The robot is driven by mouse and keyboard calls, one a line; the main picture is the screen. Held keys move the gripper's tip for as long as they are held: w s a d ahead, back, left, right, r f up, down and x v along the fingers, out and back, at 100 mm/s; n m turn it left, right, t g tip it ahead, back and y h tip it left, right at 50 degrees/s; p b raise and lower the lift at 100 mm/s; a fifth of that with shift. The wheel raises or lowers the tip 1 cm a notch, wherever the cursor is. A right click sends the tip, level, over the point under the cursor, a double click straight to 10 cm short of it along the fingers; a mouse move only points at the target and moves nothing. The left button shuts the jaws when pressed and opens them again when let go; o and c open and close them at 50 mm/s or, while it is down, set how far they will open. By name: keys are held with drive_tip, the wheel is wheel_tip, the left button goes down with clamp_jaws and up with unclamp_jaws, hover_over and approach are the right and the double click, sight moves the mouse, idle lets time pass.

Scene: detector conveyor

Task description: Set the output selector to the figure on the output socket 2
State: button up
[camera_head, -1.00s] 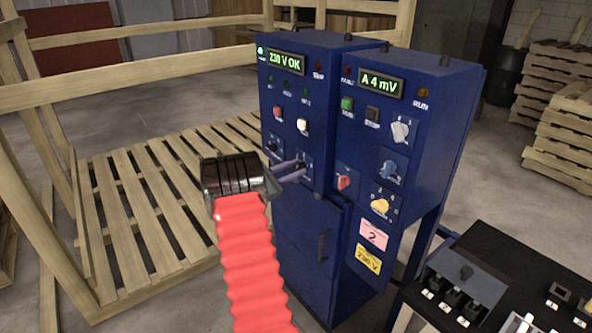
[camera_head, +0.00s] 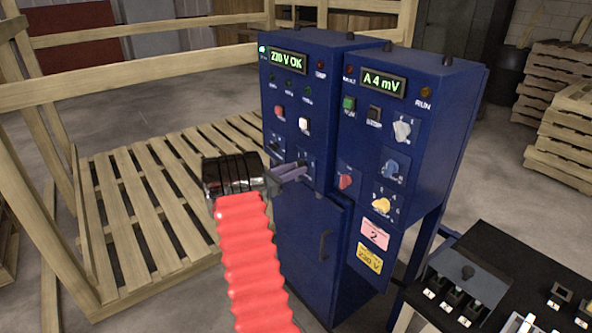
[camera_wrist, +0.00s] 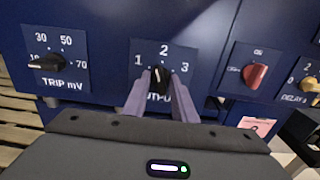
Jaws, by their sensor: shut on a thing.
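The output selector (camera_wrist: 158,78) is a black knob with a pale pointer on a blue plate marked 1, 2 and 3; its name is partly hidden by my fingers. The pointer stands roughly upright, near the 2. My gripper (camera_wrist: 160,98) is shut on this knob, one finger on each side. In the head view my gripper (camera_head: 300,168) reaches the lower part of the left blue cabinet (camera_head: 300,230). A pink card (camera_head: 372,233) on the right cabinet bears a 2. I cannot make out which socket is output socket 2.
Left of the selector is the TRIP mV knob (camera_wrist: 46,63); right of it are a red knob (camera_wrist: 256,75) and a yellow knob (camera_wrist: 310,84). A yellow 230 V card (camera_head: 369,260) is under the pink one. A black bench (camera_head: 500,250) stands at the right, a wooden pallet (camera_head: 140,215) at the left.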

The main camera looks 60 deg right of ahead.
drive_tip(key=shift+s+d+r, duration=0.1)
drive_tip(key=shift+s+r, duration=0.15)
drive_tip(key=shift+r, duration=0.05)
drive_tip(key=o, duration=0.7)
drive_tip(key=shift+w, duration=0.1)
drive_tip(key=v, duration=1.4)
drive_tip(key=shift+f, duration=0.1)
